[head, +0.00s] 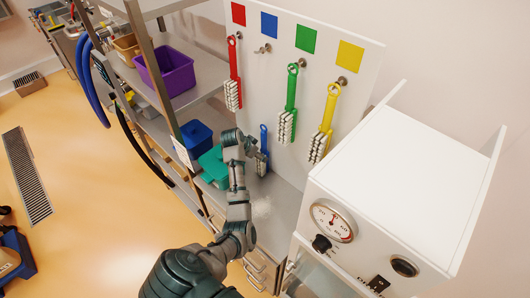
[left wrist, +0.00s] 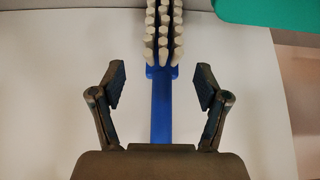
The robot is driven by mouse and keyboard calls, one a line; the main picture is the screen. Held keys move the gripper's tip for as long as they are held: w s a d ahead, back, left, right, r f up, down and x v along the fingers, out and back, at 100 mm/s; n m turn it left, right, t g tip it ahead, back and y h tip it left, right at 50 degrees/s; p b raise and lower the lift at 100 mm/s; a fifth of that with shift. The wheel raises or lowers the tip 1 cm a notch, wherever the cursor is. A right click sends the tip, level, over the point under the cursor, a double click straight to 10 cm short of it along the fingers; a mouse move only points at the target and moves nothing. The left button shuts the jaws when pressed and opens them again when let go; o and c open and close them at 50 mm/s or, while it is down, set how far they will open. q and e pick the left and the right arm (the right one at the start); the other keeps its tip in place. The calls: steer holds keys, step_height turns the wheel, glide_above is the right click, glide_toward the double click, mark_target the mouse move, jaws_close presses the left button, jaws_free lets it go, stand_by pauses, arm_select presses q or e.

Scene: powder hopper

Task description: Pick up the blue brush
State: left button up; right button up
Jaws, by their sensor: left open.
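The blue brush (head: 263,138) stands upright, bristles down, by the foot of the white board, near the metal counter. In the left wrist view its blue handle (left wrist: 161,105) runs between my two fingers, with pale bristles (left wrist: 164,30) beyond them at the top. My left gripper (head: 249,146) is open beside the brush. In the left wrist view its fingertips stand apart on either side of the handle, with a gap on each side. The handle's near end is hidden behind the gripper body. My right gripper is not in view.
Red (head: 233,75), green (head: 289,105) and yellow (head: 325,125) brushes hang on the white board (head: 270,75); the hook under the blue square is empty. A teal container (head: 213,165) and a blue bin (head: 196,138) stand left of my gripper. A white machine (head: 390,190) stands at right.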

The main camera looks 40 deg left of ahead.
arm_select(q)
steer(key=p+x, duration=0.1)
steer(key=x, duration=0.5)
steer(key=shift+w+a, duration=0.1)
steer(key=c, duration=0.4)
steer(key=shift+a, duration=0.1)
jaws_close()
steer(key=shift+a+r, duration=0.1)
steer(key=shift+r, duration=0.05)
